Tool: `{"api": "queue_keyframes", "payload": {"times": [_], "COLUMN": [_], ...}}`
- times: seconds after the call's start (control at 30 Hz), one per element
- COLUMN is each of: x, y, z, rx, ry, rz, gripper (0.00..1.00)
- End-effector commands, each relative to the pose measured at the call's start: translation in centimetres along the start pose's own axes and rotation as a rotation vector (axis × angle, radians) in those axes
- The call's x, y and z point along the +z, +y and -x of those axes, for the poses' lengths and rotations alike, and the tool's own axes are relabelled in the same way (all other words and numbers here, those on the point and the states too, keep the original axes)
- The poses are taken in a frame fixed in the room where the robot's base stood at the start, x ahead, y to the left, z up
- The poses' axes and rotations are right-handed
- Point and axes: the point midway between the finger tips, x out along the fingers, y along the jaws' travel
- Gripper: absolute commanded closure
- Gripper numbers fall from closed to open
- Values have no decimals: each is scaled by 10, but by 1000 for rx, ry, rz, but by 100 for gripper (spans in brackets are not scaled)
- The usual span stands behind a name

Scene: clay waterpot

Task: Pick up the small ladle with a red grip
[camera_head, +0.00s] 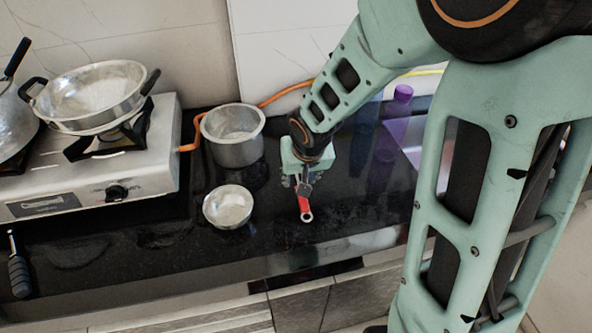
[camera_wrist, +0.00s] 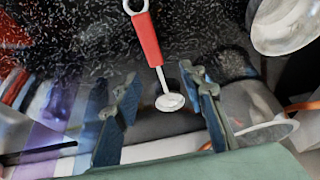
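The small ladle (camera_head: 304,204) has a red grip with a ring at its end and a thin metal neck. In the head view its grip end points toward the counter's front edge, and its bowl is hidden by my gripper (camera_head: 302,182). In the wrist view the whole ladle (camera_wrist: 148,42) shows, with its small round bowl in the gap between the fingers and its red grip beyond the fingertips. My gripper (camera_wrist: 158,82) is open, with a finger on each side of the ladle's bowl end. I see no finger touching it. I cannot tell the exact height above the counter.
A small metal bowl (camera_head: 228,207) stands left of my gripper, with a metal pot (camera_head: 233,138) behind it. A gas stove (camera_head: 90,165) with pans is farther left. A purple bottle (camera_head: 392,125) stands to the right. The dark counter in front of the ladle is clear.

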Motion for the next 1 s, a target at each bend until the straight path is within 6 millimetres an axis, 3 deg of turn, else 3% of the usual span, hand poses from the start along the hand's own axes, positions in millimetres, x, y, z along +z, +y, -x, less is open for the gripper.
{"api": "queue_keyframes", "payload": {"times": [0.23, 0.5, 0.8, 1.0], "x": [3, 7, 6, 6], "y": [2, 6, 6, 6], "z": [-21, -59, -63, -63], "rx": [0, 0, 0, 0], "ry": [-2, 0, 2, 1], "rz": [2, 3, 3, 3], "gripper": [62, 62, 62, 82]}}
